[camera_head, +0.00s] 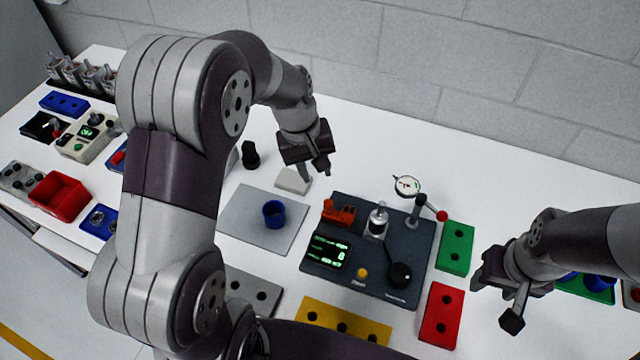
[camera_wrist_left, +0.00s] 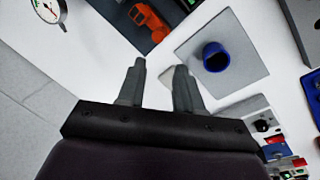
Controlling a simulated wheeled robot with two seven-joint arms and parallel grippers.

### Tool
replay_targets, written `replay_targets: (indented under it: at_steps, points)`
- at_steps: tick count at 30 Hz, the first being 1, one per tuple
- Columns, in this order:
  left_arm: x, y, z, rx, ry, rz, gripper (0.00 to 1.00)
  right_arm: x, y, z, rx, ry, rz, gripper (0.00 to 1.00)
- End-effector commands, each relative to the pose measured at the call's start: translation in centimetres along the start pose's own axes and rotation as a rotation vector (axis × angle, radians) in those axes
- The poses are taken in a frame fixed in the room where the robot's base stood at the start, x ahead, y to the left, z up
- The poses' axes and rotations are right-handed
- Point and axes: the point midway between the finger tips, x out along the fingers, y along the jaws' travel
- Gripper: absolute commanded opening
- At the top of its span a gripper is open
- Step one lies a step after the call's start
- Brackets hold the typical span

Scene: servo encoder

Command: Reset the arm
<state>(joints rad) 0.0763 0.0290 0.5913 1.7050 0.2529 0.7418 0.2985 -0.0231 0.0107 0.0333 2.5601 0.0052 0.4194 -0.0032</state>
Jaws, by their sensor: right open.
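My left gripper (camera_head: 315,172) hangs above the far part of the table, left of the dark instrument panel (camera_head: 420,268). Its two fingers are apart and nothing is between them in the left wrist view (camera_wrist_left: 160,72). My right gripper (camera_head: 494,304) is open and looks empty above the table's right part, right of the red block (camera_head: 441,315) and the green block (camera_head: 455,248). My left arm bends up across the left of the head view and hides part of the table.
A grey plate (camera_head: 245,225) with a blue cup (camera_head: 274,214) and a small pale block (camera_head: 293,181) lie near my left gripper. A dial gauge (camera_head: 407,186) stands behind the panel. A yellow block (camera_head: 345,322) lies in front. A red bin (camera_head: 60,196) is at left.

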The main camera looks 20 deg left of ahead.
Motion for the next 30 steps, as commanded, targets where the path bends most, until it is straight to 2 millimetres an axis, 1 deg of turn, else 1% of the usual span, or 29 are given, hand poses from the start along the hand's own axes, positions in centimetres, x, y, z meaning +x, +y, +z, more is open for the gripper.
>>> replay_targets:
  at_steps: [1, 4, 17, 19, 21, 23, 27, 30]
  points:
    - [-0.4, 0.0, 0.0, 0.000, 0.002, 0.001, 0.35, 0.1, 0.0, 0.0, 0.000, 0.000, 0.000, 0.50]
    - [-0.9, 0.0, 0.0, 0.000, 0.000, 0.000, 0.35, 0.1, 0.0, 0.0, 0.000, 0.000, 0.000, 0.50]
    - [-0.9, 0.0, 0.0, 0.000, 0.000, 0.000, 0.35, 0.1, 0.0, 0.0, 0.000, 0.000, 0.000, 0.50]
    - [-0.9, 0.0, -0.3, 0.036, 0.019, 0.002, 0.35, 0.1, 0.0, 0.0, 0.000, 0.000, 0.000, 0.50]
    - [0.0, -1.4, 0.7, 0.120, 0.030, -0.032, 0.35, 0.1, 0.0, 0.0, 0.000, 0.000, 0.000, 0.50]
    - [0.2, -2.8, 2.2, 0.210, 0.041, -0.064, 0.35, 0.1, 0.0, 0.0, 0.000, 0.000, 0.000, 0.50]
    - [0.2, -5.6, 6.8, 0.439, 0.056, -0.126, 0.35, 0.1, 0.0, 0.0, 0.000, 0.000, 0.000, 0.50]
    - [0.1, -7.0, 9.6, 0.545, 0.055, -0.148, 0.35, 0.1, 0.0, 0.0, 0.000, 0.000, 0.000, 0.50]
